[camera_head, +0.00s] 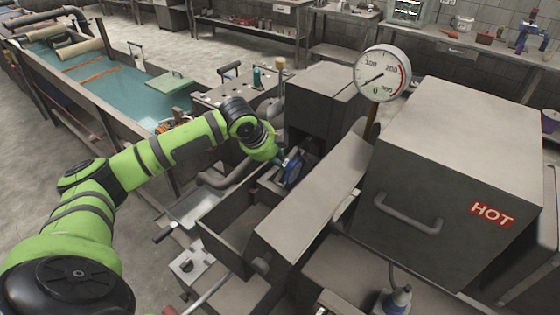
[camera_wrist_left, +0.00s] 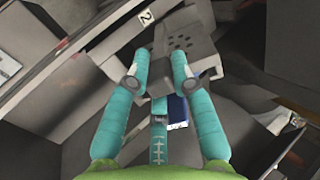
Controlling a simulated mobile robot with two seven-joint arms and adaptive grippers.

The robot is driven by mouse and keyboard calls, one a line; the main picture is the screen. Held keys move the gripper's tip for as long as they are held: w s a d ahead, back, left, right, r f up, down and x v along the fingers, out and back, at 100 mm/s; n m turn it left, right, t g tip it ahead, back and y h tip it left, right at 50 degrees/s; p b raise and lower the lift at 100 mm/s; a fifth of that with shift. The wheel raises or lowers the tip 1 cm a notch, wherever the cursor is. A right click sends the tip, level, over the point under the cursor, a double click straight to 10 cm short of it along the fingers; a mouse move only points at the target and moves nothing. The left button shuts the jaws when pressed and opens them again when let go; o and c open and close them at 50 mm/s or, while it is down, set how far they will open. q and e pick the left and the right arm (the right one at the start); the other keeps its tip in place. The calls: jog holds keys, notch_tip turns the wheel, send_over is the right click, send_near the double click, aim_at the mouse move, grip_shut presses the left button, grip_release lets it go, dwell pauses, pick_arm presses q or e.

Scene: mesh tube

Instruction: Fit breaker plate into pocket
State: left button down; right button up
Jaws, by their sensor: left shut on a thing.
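My left gripper (camera_head: 284,161) reaches in from the left to the machine's middle. A blue rounded part (camera_head: 293,170) shows right at the fingertips; a blue patch (camera_wrist_left: 177,111) also shows between the fingers in the wrist view. The pocket cannot be made out clearly. My right gripper is not in view.
A large grey box marked HOT (camera_head: 455,150) with a handle stands at the right. A dial gauge (camera_head: 382,73) rises behind the machine. An open grey bin (camera_head: 228,228) lies below the gripper. A water trough (camera_head: 110,80) runs at the back left.

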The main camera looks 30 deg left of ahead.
pick_arm(q)
jog(key=shift+w+r+b, duration=0.15)
jog(key=shift+r+b, duration=0.2)
jog(key=shift+b, duration=0.1)
notch_tip(320, 180, up, 11)
jog(key=b, duration=0.3)
jog(key=s+a+b, duration=1.1)
jog(key=s+a, duration=0.1)
jog(key=s, duration=0.3)
jog(key=shift+s+a+b, duration=0.2)
jog(key=shift+s+b, duration=0.1)
jog(key=shift+s, duration=0.1)
jog(key=shift+r, duration=0.1)
